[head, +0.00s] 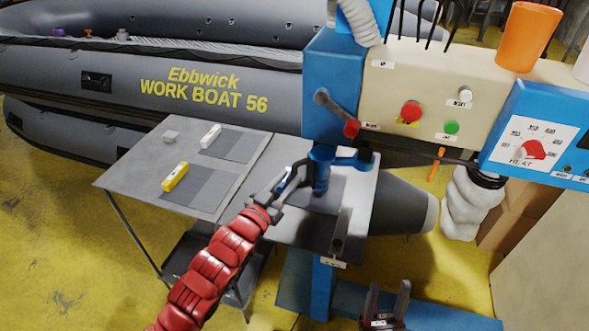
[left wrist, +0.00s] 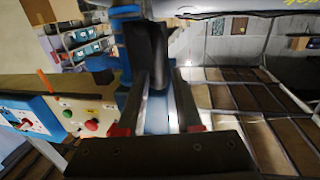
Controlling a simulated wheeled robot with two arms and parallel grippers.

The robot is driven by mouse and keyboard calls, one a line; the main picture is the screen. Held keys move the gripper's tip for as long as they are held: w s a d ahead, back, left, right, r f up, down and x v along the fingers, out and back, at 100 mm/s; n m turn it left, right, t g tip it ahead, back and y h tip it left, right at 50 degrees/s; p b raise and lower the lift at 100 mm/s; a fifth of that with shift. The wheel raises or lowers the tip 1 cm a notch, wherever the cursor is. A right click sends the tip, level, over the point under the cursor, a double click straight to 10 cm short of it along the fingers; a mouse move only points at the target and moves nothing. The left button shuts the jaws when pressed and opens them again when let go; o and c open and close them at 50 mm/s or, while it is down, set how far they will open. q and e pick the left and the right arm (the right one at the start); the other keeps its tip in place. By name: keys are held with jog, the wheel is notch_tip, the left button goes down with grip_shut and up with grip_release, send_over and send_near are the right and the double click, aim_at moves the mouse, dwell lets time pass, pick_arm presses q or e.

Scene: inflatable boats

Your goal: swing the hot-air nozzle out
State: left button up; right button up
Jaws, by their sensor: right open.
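The hot-air nozzle seems to be the blue upright cylinder (head: 320,170) on a short blue bracket (head: 350,161), beside the machine's blue column. My left gripper (head: 292,178), on its red-sleeved arm, reaches up to the left side of this cylinder. In the left wrist view, its two fingers (left wrist: 158,115) stand apart with a blue part between them and a dark cylinder (left wrist: 147,55) beyond. I cannot tell whether they grip the blue part. My right gripper (head: 386,304) is low at the bottom of the head view, open and empty, away from the nozzle.
The panel has a red button (head: 411,111), a green button (head: 451,127) and a heat dial (head: 533,149). A grey table (head: 150,165) holds a yellow block (head: 175,177) and a white block (head: 210,136).

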aim_at(293, 174)
pick_arm(q)
jog(key=shift+p+x, duration=0.35)
jog(key=shift+x, duration=1.6)
grip_shut()
